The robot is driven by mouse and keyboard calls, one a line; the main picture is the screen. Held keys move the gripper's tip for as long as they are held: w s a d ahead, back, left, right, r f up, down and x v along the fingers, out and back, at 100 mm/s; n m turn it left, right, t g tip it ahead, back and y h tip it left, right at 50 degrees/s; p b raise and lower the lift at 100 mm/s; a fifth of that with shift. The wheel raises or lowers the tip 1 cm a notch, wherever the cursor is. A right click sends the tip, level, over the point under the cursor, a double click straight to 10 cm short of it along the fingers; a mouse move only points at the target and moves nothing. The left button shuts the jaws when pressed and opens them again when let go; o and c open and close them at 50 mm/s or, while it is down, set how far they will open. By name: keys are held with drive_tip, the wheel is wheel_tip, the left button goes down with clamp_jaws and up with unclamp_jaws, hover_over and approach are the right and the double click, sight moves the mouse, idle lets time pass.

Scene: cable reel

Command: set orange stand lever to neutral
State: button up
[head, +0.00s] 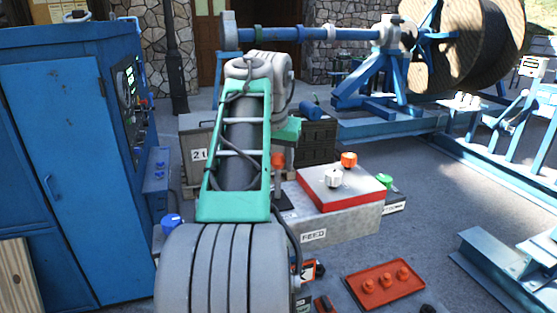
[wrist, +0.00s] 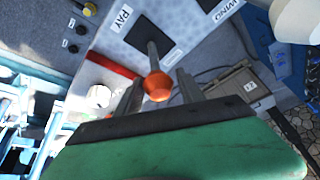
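The orange lever is a grey rod topped by an orange ball knob (wrist: 158,87). In the wrist view the rod rises from a dark slot in a pale grey panel (wrist: 110,50) and leans toward me. In the head view the orange knob (head: 277,160) shows just right of my arm, partly hidden by it. My gripper (wrist: 161,95) is open, with one dark finger on each side of the knob. The fingertips look close to the knob; I cannot tell whether either touches it.
A red-edged box (head: 340,187) with a white knob and an orange knob stands close to the right. A blue cabinet (head: 60,150) is at left, a grey crate (head: 197,135) behind. A red tray (head: 385,285) lies at front right. Open floor lies further right.

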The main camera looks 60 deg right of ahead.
drive_tip(key=shift+o, duration=1.2)
drive_tip(key=p+v, duration=0.4)
drive_tip(key=v, duration=0.3)
drive_tip(key=shift+d+r+p, duration=0.1)
drive_tip(key=shift+p, duration=0.3)
drive_tip(key=shift+s+a+r, duration=0.1)
drive_tip(key=shift+a+r, duration=0.15)
drive_tip(key=shift+r, duration=0.05)
